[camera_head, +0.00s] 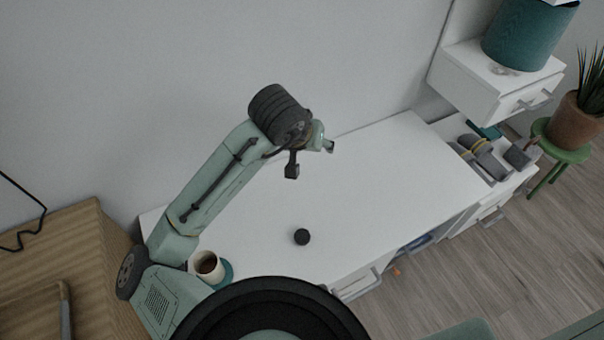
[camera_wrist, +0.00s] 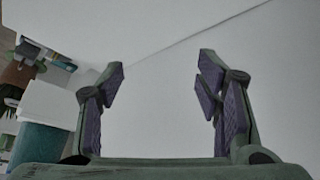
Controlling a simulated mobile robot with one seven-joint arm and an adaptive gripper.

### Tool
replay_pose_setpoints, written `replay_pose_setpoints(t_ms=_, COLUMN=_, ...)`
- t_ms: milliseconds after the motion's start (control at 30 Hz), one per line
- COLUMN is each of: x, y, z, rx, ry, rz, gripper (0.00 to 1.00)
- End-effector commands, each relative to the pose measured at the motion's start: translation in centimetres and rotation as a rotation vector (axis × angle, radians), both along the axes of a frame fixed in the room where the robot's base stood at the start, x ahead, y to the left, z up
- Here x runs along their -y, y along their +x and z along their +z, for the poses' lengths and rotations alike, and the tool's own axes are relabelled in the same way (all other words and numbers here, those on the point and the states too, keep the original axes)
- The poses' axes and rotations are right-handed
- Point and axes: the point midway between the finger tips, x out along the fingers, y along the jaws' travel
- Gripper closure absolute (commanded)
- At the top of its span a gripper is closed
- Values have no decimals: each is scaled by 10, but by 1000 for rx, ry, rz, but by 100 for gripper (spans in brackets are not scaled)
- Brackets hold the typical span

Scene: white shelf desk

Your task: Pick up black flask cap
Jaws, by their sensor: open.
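The black flask cap (camera_head: 302,237) is a small dark round piece lying on the white desk (camera_head: 400,170), near its front edge in the head view. My gripper (camera_head: 328,146) is at the end of my raised arm, above the far part of the desk and well apart from the cap. In the wrist view my gripper (camera_wrist: 160,88) shows two purple-padded fingers spread wide with nothing between them. The cap does not show in the wrist view, which faces the pale wall.
A cup (camera_head: 208,266) with dark contents stands on a teal coaster at the desk's left, near my arm. A white drawer unit (camera_head: 490,85) carries a teal bin (camera_head: 528,35) at the right. A potted plant (camera_head: 580,118) stands beyond. The desk around the cap is clear.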

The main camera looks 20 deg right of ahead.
Motion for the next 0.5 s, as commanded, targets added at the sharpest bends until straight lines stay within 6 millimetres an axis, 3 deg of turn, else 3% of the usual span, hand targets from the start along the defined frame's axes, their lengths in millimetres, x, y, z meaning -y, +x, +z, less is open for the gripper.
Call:
replay_pose_setpoints(t_ms=33, x=-6, y=-24, z=-34, rx=-104, ry=89, rz=-20, gripper=41)
replay_pose_setpoints(t_ms=100, x=-17, y=-54, z=-67, rx=-228, ry=199, rz=-41, gripper=41)
replay_pose_setpoints(t_ms=200, x=-33, y=-85, z=-95, rx=-345, ry=314, rz=-59, gripper=41)
replay_pose_setpoints(t_ms=333, x=-44, y=-103, z=-114, rx=-415, ry=386, rz=-70, gripper=41)
replay_pose_setpoints(t_ms=500, x=-46, y=-107, z=-142, rx=-426, ry=396, rz=-72, gripper=41)
